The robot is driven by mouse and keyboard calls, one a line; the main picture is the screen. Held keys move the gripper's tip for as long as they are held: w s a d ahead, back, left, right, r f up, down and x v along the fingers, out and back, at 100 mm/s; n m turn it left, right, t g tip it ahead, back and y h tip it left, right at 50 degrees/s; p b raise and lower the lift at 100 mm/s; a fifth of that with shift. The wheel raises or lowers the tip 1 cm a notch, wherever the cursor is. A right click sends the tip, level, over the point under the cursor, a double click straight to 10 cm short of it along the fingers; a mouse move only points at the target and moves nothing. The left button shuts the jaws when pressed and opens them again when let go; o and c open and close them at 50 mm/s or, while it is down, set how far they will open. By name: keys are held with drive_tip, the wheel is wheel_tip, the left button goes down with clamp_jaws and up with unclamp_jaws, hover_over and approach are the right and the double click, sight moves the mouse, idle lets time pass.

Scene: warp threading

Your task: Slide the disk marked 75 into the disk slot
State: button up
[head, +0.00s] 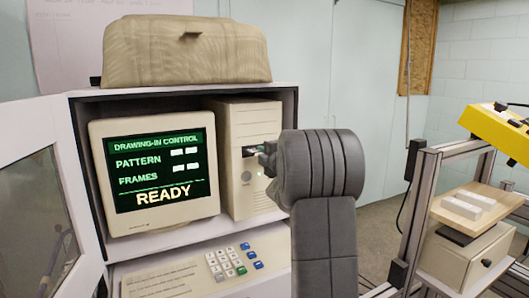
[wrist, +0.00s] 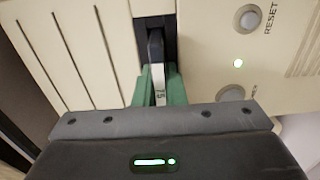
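The disk (wrist: 156,48) is dark with a pale label edge bearing small digits, which look like 75 but are hard to read. My gripper (wrist: 159,82) is shut on it, with a green finger on each side. The disk's far end is at the dark disk slot (wrist: 153,24) in the beige computer tower (head: 229,112) and seems partly inside it; the exact depth is hidden. In the head view my gripper (head: 264,150) is at the front of the tower, and my wrist hides part of that area.
A beige monitor (head: 222,207) reading READY stands left of the tower in a cabinet, with a keypad (head: 233,262) below. A metal frame (head: 413,210) stands at right.

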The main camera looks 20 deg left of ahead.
drive_tip(key=shift+s+r, duration=0.2)
drive_tip(key=shift+r, duration=0.15)
drive_tip(key=shift+o, duration=0.8)
drive_tip(key=b+v, duration=0.2)
drive_tip(key=v, duration=1.1)
drive_tip(key=shift+d+f, duration=0.3)
drive_tip(key=shift+f, duration=0.05)
